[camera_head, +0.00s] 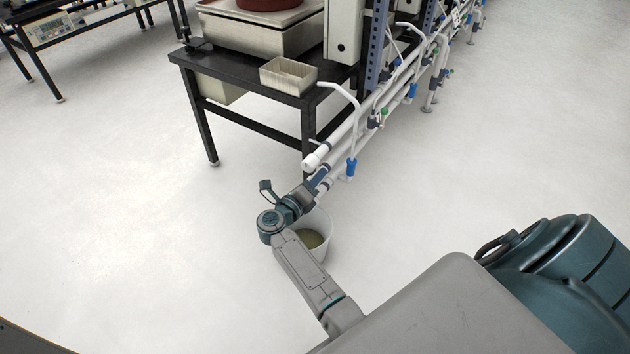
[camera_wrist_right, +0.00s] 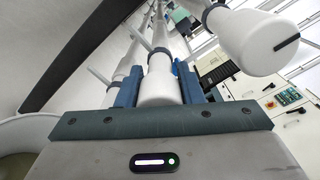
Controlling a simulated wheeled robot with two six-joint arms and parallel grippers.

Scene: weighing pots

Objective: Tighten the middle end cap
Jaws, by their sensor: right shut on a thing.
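The white middle end cap (camera_wrist_right: 158,92) sits between the blue fingers of my right gripper (camera_wrist_right: 159,78) in the right wrist view. The fingers are shut on its sides, and its pipe runs away behind it. In the head view my right gripper (camera_head: 320,179) is at the near end of the pipe rack and largely covers the cap. Another white end cap (camera_head: 314,159) is just above the gripper on the top pipe; it also shows large at upper right in the wrist view (camera_wrist_right: 268,45). My left gripper is out of view.
A white bucket (camera_head: 321,245) with murky liquid stands on the floor beneath my right wrist. A black table (camera_head: 257,87) bears a scale (camera_head: 262,38) and a cream tray (camera_head: 288,77) beside the pipes. The pale floor to the left is clear.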

